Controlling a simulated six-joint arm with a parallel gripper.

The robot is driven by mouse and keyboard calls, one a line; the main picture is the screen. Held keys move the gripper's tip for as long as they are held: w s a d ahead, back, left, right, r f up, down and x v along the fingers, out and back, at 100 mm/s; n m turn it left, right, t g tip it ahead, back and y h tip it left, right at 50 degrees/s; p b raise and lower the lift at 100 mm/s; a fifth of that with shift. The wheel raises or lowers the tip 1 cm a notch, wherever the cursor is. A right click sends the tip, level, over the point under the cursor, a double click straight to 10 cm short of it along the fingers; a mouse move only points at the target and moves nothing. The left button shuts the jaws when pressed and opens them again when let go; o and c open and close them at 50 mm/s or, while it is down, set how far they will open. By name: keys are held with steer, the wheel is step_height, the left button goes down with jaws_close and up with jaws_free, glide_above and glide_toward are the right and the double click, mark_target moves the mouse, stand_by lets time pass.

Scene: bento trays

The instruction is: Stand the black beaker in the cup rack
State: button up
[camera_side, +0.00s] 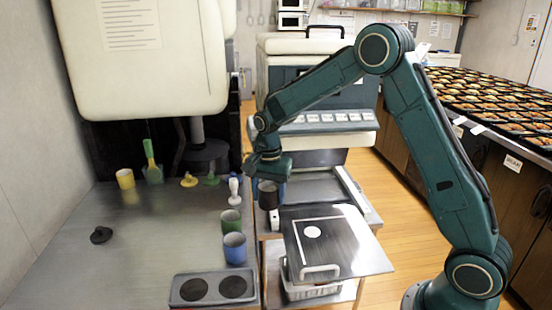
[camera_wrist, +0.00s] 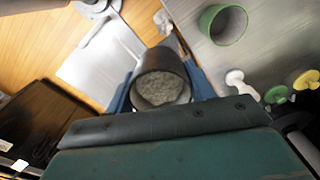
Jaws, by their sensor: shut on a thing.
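The black beaker (camera_side: 268,197) hangs upright below my gripper (camera_side: 269,178), in the air near the gap between the left worktop and the right-hand bench. In the wrist view the beaker (camera_wrist: 161,62) sits between my two blue fingers (camera_wrist: 160,88), which are shut on it. Its open mouth faces the camera and something grey and grainy shows inside. The cup rack (camera_side: 213,303) is a grey block with two dark round wells, both empty, at the front edge of the left worktop. The rack is below and left of my gripper, well apart from it.
A blue cup (camera_side: 235,250) and a green cup (camera_side: 231,222) stand behind the rack. A white stamp-like piece (camera_side: 234,190), a yellow cup (camera_side: 126,179) and a green scoop (camera_side: 152,168) stand further back. A black knobbed piece (camera_side: 101,236) lies left on otherwise clear worktop (camera_side: 150,230).

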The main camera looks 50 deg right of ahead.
steer(key=s+a+r, duration=0.2)
steer(key=a+r, duration=0.2)
steer(key=a, duration=0.5)
steer(key=s+a+r, duration=0.2)
steer(key=a+r, duration=0.3)
steer(key=a, duration=0.5)
steer(key=shift+s+a+r, duration=0.2)
steer(key=shift+f, duration=0.1)
step_height(320, 180, down, 20)
steer(key=shift+r, duration=0.1)
steer(key=o, duration=1)
steer(key=shift+o, duration=0.2)
